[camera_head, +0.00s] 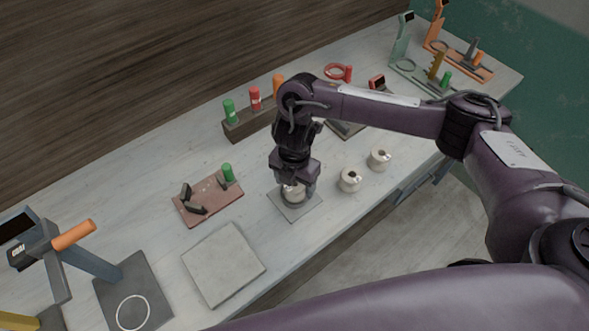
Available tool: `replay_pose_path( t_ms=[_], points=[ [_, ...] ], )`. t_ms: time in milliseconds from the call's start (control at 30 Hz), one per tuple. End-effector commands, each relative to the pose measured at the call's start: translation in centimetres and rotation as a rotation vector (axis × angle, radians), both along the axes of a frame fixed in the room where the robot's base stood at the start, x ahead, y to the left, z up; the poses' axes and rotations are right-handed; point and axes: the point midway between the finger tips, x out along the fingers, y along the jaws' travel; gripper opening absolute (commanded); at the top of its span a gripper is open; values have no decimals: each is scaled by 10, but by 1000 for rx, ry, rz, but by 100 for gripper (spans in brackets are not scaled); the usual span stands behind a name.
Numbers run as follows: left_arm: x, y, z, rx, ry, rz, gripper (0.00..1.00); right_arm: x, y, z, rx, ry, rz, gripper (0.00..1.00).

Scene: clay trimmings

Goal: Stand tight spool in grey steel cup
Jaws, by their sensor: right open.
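My right gripper (296,185) points straight down over a square grey plate (312,205) in the middle of the bench. It is open, with its fingers around a pale round thing (293,195) that looks like a spool. A grey rim shows low around it, perhaps the steel cup; the fingers hide much of both, so I cannot tell how the spool sits. Two more pale spools stand upright to the right, a nearer one (349,180) and a farther one (379,160). My left gripper is out of view.
A reddish board (208,208) with a green-capped piece and dark parts lies to the left. A pale square slab (223,264) lies in front. A rack (247,124) of coloured bottles stands behind. A stand with an orange handle (73,235) is at far left.

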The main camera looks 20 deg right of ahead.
Motion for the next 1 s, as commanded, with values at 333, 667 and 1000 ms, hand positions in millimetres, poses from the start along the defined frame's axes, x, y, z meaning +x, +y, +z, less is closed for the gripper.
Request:
replay_pose_path(
  t_ms=[333, 667, 1000],
  points=[
    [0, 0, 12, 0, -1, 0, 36, 3, -1, 68, -3, -9, 3, 71],
    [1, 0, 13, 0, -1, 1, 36, 1, 0, 110, -1, -4, 0, 71],
    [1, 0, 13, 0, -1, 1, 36, 0, 0, 116, -1, -1, -1, 71]
  ],
)
